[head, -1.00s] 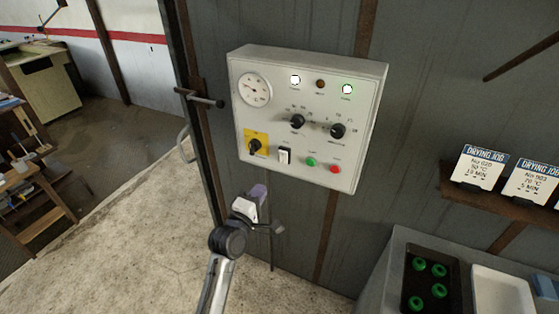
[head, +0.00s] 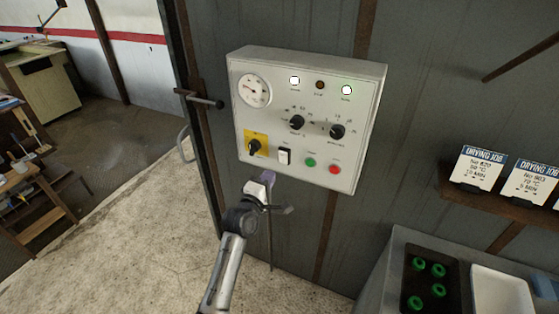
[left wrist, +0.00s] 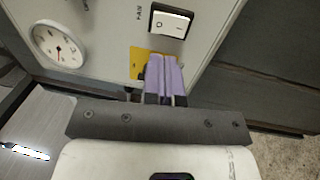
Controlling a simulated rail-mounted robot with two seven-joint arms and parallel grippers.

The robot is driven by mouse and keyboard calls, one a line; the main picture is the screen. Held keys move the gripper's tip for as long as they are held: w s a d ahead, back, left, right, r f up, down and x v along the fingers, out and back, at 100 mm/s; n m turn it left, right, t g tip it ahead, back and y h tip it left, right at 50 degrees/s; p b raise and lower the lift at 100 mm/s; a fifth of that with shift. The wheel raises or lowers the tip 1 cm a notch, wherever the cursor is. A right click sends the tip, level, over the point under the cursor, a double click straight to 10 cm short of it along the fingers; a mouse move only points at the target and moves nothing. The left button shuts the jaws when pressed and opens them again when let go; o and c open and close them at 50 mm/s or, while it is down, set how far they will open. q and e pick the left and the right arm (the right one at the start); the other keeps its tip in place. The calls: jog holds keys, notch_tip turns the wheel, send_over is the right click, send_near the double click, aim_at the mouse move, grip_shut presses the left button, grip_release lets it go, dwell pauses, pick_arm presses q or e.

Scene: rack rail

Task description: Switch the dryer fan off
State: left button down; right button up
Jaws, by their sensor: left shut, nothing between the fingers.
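The dryer's control panel (head: 312,70) is a pale box on the grey wall. Its fan rocker switch (head: 284,156) is black-framed and white, right of the yellow plate with a black rotary knob (head: 254,146). In the left wrist view the rocker switch (left wrist: 171,22) shows close up beside the label FAN. My left gripper (head: 267,177) is shut and empty, just below the panel and the switch. In the left wrist view its purple fingertips (left wrist: 165,72) point at the panel below the switch, partly covering the yellow plate. My right gripper is not in view.
The panel also carries a dial gauge (head: 254,90), two black knobs, a green button (head: 310,162) and a red button (head: 335,168). A door handle bar (head: 205,101) juts out left of it. A shelf with job cards (head: 478,166) and a bench with trays are at right.

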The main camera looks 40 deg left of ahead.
pick_arm(q)
jog(key=x, duration=0.8)
jog(key=shift+w+r+p, duration=0.1)
jog(key=shift+r+p, duration=0.05)
jog(key=shift+p, duration=0.35)
jog(key=shift+g+p, duration=0.3)
jog(key=shift+p, duration=0.1)
jog(key=shift+s+r+p, duration=0.1)
jog(key=shift+s+p, duration=0.1)
jog(key=shift+p, duration=0.3)
jog(key=p, duration=0.2)
send_near(283, 155)
jog(key=s+r, duration=0.2)
jog(key=s, duration=0.3)
jog(key=shift+s+d, duration=0.45)
jog(key=shift+d, duration=0.2)
